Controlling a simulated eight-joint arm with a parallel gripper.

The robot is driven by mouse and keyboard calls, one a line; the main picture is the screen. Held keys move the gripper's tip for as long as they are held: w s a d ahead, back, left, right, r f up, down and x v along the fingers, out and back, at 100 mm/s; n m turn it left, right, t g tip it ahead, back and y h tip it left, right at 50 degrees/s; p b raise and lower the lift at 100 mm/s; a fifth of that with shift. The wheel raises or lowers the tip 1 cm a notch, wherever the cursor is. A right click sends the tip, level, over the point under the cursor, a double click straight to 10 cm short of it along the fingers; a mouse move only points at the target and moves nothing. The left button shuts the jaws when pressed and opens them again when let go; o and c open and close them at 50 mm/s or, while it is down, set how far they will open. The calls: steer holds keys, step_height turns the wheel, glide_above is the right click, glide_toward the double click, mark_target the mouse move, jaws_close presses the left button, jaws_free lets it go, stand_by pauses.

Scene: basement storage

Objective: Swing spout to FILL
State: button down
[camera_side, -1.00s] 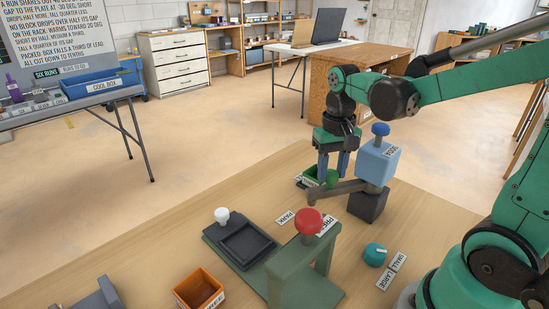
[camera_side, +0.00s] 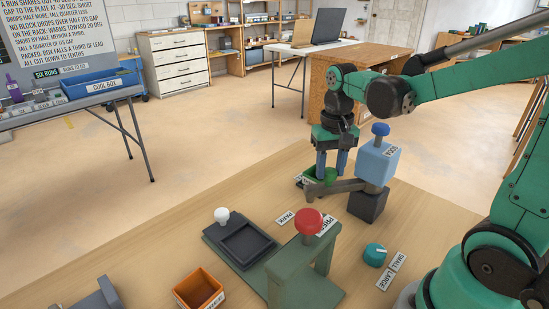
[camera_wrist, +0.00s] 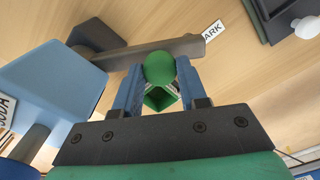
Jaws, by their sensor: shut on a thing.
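The spout (camera_side: 345,186) is a dark grey bar reaching left from the dark base of the blue SODA dispenser (camera_side: 377,163). In the wrist view the spout (camera_wrist: 150,50) crosses behind a green ball knob (camera_wrist: 160,67). My gripper (camera_wrist: 159,84) has its blue fingers shut on that knob. In the side view my gripper (camera_side: 332,168) points down over the spout, and its fingers partly hide the knob. A green open box (camera_side: 314,173) stands behind the spout tip; it also shows between the fingers (camera_wrist: 160,98). The PARK label (camera_side: 285,217) lies in front of the tip.
A green press frame with a red knob (camera_side: 308,221) stands in front of the spout. A dark tray (camera_side: 243,243) with a white knob lies left of it. A teal dial (camera_side: 375,254) sits at right and an orange box (camera_side: 199,288) in front. Bare tabletop lies left of the spout.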

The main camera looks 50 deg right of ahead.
steer(key=w+d+m, duration=0.4)
steer(key=d+m, duration=0.4)
steer(key=m, duration=0.3)
steer(key=shift+w+d, duration=0.2)
steer(key=shift+d, duration=0.1)
stand_by(0.4)
steer(key=shift+c, duration=2.4)
jaws_free()
steer(key=shift+r, duration=0.1)
steer(key=shift+r, duration=2.7)
